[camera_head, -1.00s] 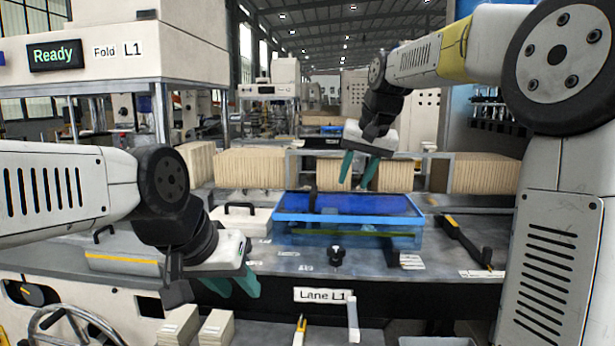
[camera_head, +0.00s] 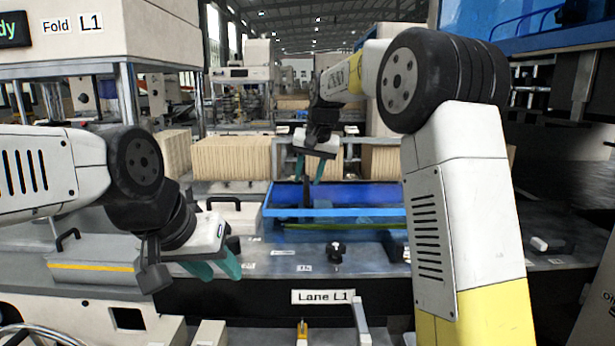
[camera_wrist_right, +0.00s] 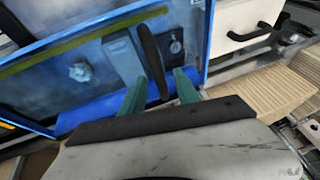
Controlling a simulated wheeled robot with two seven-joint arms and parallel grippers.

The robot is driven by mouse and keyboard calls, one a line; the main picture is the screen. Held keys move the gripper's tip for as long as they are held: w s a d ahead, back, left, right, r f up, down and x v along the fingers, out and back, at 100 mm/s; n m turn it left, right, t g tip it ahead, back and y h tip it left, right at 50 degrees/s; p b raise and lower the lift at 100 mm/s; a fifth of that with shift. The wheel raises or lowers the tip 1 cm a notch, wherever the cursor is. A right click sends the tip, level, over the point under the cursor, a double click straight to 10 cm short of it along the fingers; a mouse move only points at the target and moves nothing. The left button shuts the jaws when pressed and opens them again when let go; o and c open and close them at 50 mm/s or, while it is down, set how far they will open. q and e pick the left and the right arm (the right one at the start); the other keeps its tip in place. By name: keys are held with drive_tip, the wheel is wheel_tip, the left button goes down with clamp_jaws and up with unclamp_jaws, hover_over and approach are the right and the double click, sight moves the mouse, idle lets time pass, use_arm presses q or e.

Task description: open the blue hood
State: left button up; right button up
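The blue hood (camera_head: 365,212) lies closed over the lane in the head view, with a see-through blue top. It also fills the upper left of the right wrist view (camera_wrist_right: 75,48). A dark upright handle (camera_head: 306,192) stands at its left part. In the right wrist view the handle (camera_wrist_right: 150,58) lies between the teal fingers. My right gripper (camera_head: 309,178) is open, its fingers on either side of the handle with gaps visible. Whether either finger touches it I cannot tell. My left gripper (camera_head: 222,272) is open and empty, low over the deck's front left.
A white cover with a black handle (camera_head: 232,214) sits left of the hood. A black knob (camera_head: 336,250) and the "Lane L1" sign (camera_head: 323,297) are in front. Stacks of kraft board (camera_head: 235,158) stand behind. My right arm hides the hood's right end.

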drive_tip(key=shift+f, duration=0.15)
clamp_jaws()
idle(1.4)
